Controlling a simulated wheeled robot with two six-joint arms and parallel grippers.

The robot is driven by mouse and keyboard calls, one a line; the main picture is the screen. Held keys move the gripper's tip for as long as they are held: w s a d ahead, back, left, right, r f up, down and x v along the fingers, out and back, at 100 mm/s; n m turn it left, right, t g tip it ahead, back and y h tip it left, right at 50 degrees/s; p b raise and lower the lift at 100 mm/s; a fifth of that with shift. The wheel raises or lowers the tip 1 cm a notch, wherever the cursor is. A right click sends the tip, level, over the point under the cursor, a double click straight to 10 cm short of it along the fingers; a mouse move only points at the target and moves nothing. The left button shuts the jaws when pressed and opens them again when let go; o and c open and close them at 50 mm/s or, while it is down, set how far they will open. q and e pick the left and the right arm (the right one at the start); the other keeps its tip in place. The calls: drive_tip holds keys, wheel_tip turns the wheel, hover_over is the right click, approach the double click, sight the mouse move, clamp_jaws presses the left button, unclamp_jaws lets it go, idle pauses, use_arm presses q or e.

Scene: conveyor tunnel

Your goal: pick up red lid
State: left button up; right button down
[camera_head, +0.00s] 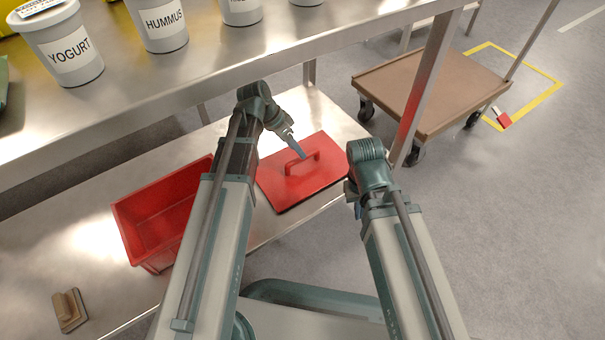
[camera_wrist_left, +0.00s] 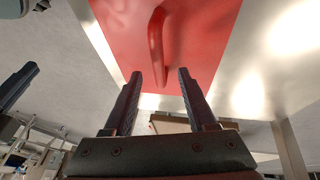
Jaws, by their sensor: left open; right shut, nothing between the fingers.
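The red lid (camera_head: 311,180) lies flat on the lower metal shelf, with a raised red handle (camera_head: 302,156) on its top. My left gripper (camera_head: 298,148) is over the lid, close to the handle. In the left wrist view the red lid (camera_wrist_left: 205,35) fills the upper middle, and its handle (camera_wrist_left: 157,45) reaches down towards the gap between the open fingers of my left gripper (camera_wrist_left: 160,75). I cannot tell whether the fingers touch the handle. My right arm is at the right of the lid; its fingers are hidden in the head view.
A red bin (camera_head: 160,216) stands left of the lid. A wooden-handled block (camera_head: 69,310) lies at the lower left. The upper shelf (camera_head: 215,62) carries tubs labelled yogurt (camera_head: 66,45) and hummus (camera_head: 163,22). A brown cart (camera_head: 435,90) stands behind the shelf post at the right.

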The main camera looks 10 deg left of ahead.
sight(302, 163)
use_arm(q)
drive_tip(key=shift+d+f, duration=0.15)
drive_tip(key=shift+f, duration=0.15)
drive_tip(key=b+x, duration=0.4)
drive_tip(key=x, duration=0.1)
drive_tip(key=shift+s+f+b, duration=0.1)
drive_tip(key=shift+b, duration=0.3)
drive_tip(key=shift+f, duration=0.15)
clamp_jaws()
idle(0.4)
